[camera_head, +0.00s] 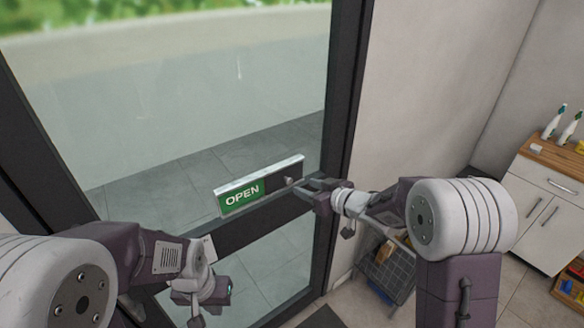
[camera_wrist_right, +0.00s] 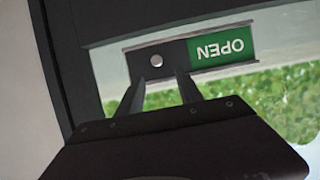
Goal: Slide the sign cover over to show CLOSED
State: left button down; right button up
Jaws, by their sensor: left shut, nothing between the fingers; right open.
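The sign (camera_head: 242,197) is a flat silver-framed strip on the glass door. Its left part is green and reads OPEN. A dark sliding cover (camera_head: 276,182) with a round silver knob (camera_head: 289,180) sits over the right part. In the right wrist view the sign appears upside down, with the green OPEN panel (camera_wrist_right: 222,47), the dark cover (camera_wrist_right: 175,53) and the knob (camera_wrist_right: 156,60). My right gripper (camera_head: 304,187) is open just right of the knob; in its wrist view the fingers (camera_wrist_right: 160,84) point toward the knob, not closed on it. My left gripper (camera_head: 197,312) is shut and empty, low and away from the sign.
The door's dark frame (camera_head: 343,120) stands right of the sign, close to my right gripper. A wire basket (camera_head: 386,272) is on the floor behind my right arm. A white cabinet (camera_head: 545,205) with bottles on top stands at the far right.

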aim_at(290, 180)
jog(key=p+x, duration=0.1)
jog(key=x, duration=0.3)
jog(key=d+p+x, duration=0.1)
jog(key=x, duration=0.3)
jog(key=shift+w+a+f, duration=0.2)
jog(key=shift+w+f, duration=0.1)
jog(key=shift+w, duration=0.2)
jog(key=shift+a, duration=0.35)
jog(key=shift+a+f, duration=0.1)
jog(key=shift+w+f, duration=0.1)
jog(key=shift+w, duration=0.1)
jog(key=shift+c, duration=0.5)
jog(key=c, duration=0.6)
grip_shut()
pick_arm(q)
jog(key=shift+w+r, duration=0.25)
jog(key=shift+r, duration=0.7)
pick_arm(e)
jog(key=shift+w, duration=0.1)
